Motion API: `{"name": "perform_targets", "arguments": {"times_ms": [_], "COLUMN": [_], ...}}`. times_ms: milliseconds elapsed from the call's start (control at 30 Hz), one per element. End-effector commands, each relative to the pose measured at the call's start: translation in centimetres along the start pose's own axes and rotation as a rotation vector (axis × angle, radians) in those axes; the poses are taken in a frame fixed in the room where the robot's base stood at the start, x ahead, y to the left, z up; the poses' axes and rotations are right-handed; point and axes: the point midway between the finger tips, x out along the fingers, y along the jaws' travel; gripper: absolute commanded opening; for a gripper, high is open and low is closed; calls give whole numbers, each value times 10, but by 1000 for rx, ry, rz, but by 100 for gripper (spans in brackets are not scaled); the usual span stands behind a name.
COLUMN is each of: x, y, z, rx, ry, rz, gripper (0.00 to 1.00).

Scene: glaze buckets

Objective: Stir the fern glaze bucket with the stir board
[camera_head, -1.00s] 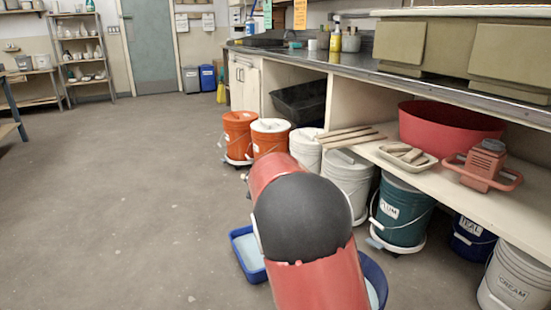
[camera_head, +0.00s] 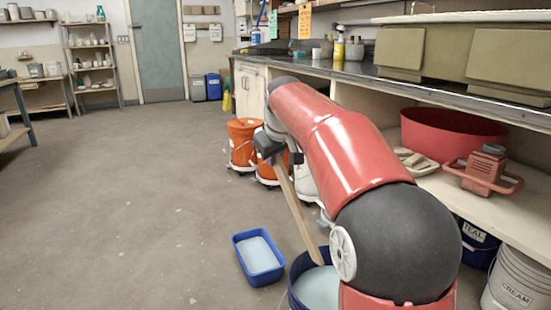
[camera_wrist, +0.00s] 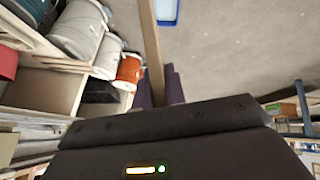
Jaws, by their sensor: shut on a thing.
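My gripper (camera_head: 272,152) is shut on a long flat wooden stir board (camera_head: 297,212). The board slants down and to the right, and it also shows between my fingers (camera_wrist: 160,92) in the wrist view. Its lower end overlaps the opening of a dark blue bucket (camera_head: 293,290) holding pale blue glaze (camera_head: 318,288). I cannot tell whether the tip touches the glaze or hangs above it. My arm hides the bucket's right side, and no label on it is readable, so I cannot confirm it is fern.
A blue tray (camera_head: 245,262) with pale liquid sits on the floor left of the bucket. Orange buckets (camera_head: 240,143) stand under the counter. A red tub (camera_head: 450,132) sits on the shelf. Open floor lies left.

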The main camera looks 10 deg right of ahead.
Motion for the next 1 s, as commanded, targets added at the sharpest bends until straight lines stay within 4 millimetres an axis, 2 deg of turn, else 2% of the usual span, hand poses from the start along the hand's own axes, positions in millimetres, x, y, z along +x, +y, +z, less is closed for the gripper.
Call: {"name": "perform_targets", "arguments": {"times_ms": [1000], "x": [68], "y": [-1], "z": [76], "rx": [-1], "ry": [0], "rz": [1], "gripper": [0]}}
